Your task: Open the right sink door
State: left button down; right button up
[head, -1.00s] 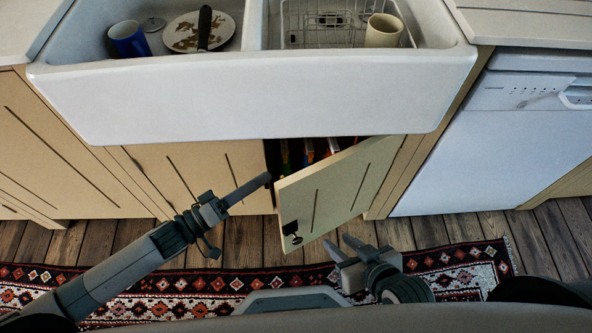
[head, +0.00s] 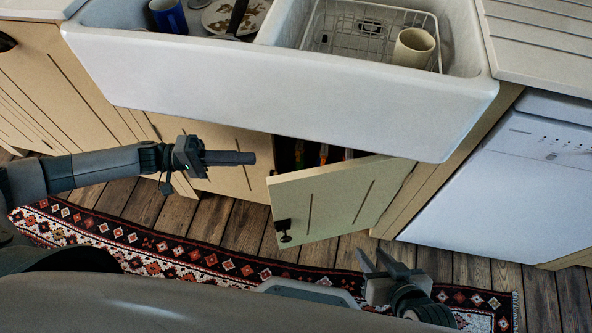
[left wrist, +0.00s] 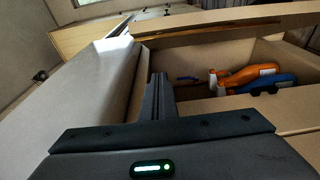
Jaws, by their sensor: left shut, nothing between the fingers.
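The right sink door (head: 340,200) stands partly open under the white sink, its free edge on the left swung out toward me. A dark knob (head: 285,231) sits near its lower left corner. My left gripper (head: 250,158) is shut and empty, just left of the door's upper free edge, pointing at the opening. I cannot tell whether it touches the door. The left wrist view shows its closed fingers (left wrist: 160,95) before the cabinet opening, with an orange bottle (left wrist: 245,76) and a blue bottle (left wrist: 263,88) inside. My right gripper (head: 379,262) is open and empty, low to the right, below the door.
The sink (head: 290,95) overhangs the door and holds a wire rack, a cream mug (head: 413,47) and a blue mug (head: 168,15). A white dishwasher (head: 490,185) stands at right. A patterned rug (head: 150,245) lies on the wooden floor below.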

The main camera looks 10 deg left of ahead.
aim_at(288, 174)
pick_arm(q)
jog(key=shift+d, duration=0.15)
jog(key=s+d, duration=0.2)
jog(key=d, duration=0.9)
jog(key=shift+d, duration=0.15)
jog(key=shift+s, duration=0.1)
dwell(0.5)
